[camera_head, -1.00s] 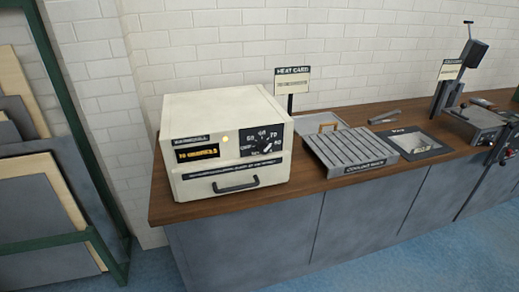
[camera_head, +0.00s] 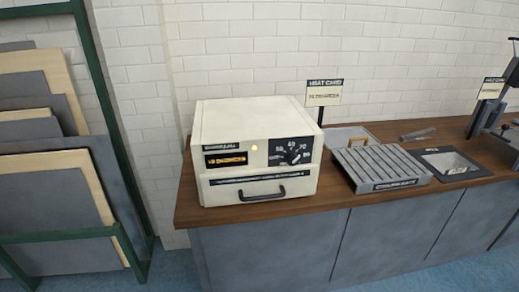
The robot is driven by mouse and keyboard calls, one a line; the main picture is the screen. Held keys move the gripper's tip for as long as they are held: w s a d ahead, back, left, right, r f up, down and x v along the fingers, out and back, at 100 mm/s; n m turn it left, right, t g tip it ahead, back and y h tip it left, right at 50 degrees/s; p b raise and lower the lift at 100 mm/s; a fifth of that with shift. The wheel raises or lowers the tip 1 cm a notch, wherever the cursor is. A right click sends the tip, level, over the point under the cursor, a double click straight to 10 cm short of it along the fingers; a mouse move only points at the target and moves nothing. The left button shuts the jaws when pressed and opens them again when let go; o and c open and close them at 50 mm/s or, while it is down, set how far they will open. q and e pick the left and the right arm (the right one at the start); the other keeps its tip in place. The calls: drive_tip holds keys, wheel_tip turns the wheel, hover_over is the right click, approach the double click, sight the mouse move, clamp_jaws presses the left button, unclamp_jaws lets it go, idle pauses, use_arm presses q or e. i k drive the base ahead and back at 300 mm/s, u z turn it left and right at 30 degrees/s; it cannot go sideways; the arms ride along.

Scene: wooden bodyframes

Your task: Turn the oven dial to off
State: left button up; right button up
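The oven (camera_head: 225,135) is a cream box on the left end of the wooden counter. Its dial (camera_head: 295,157) is on a black panel at the upper right of its front, with a pale pointer and numbers around it. The pointer seems to slant to the upper right; the exact setting is too small to read. A small yellow lamp (camera_head: 254,148) looks lit, and a display (camera_head: 226,159) shows orange text. The drawer with a black handle (camera_head: 262,193) is closed. Neither of my grippers is in view.
The wooden counter (camera_head: 330,194) runs to the right. A sign (camera_head: 324,93) stands behind the oven. A slatted cooling rack (camera_head: 380,166), a tray (camera_head: 349,133) and a dark framed plate (camera_head: 451,162) lie right of it. A green rack (camera_head: 103,140) with boards stands at left.

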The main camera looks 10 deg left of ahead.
sight(292, 159)
drive_tip(key=u, duration=0.35)
drive_tip(key=k, duration=0.35)
drive_tip(key=z, duration=1.35)
drive_tip(key=i, duration=0.75)
drive_tip(key=u, duration=0.75)
drive_tip(key=i, duration=0.5)
drive_tip(key=u, duration=0.5)
